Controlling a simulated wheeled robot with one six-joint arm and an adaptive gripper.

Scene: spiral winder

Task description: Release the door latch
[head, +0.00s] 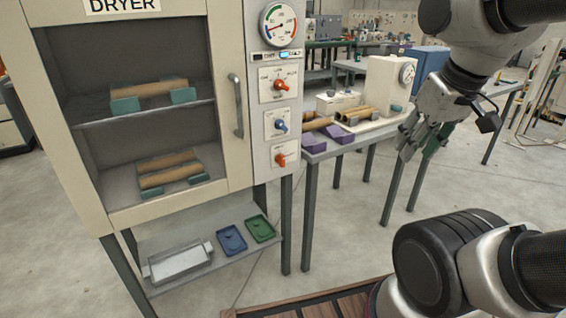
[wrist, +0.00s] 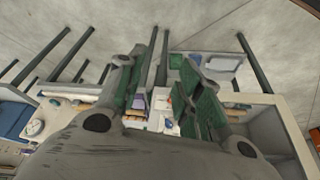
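The dryer (head: 107,219) stands at left in the head view, its windowed door shut, with a vertical grey handle (head: 237,106) on the door's right side. The control panel (head: 261,185) beside the door carries an upper orange knob (head: 281,85), a blue knob (head: 280,125) and a lower orange knob (head: 280,160). Their labels are too small to read, so I cannot tell which is the latch. My gripper (head: 413,147) is right of the panel, well apart from it, pointing down. In the wrist view its fingers (wrist: 163,78) are spread with nothing between them.
A side table (head: 316,157) with purple blocks (head: 331,136), brown tubes (head: 356,114) and a white gauge machine (head: 388,85) stands between the panel and my gripper. A low shelf (head: 206,269) under the dryer holds trays. The floor in front of the side table is clear.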

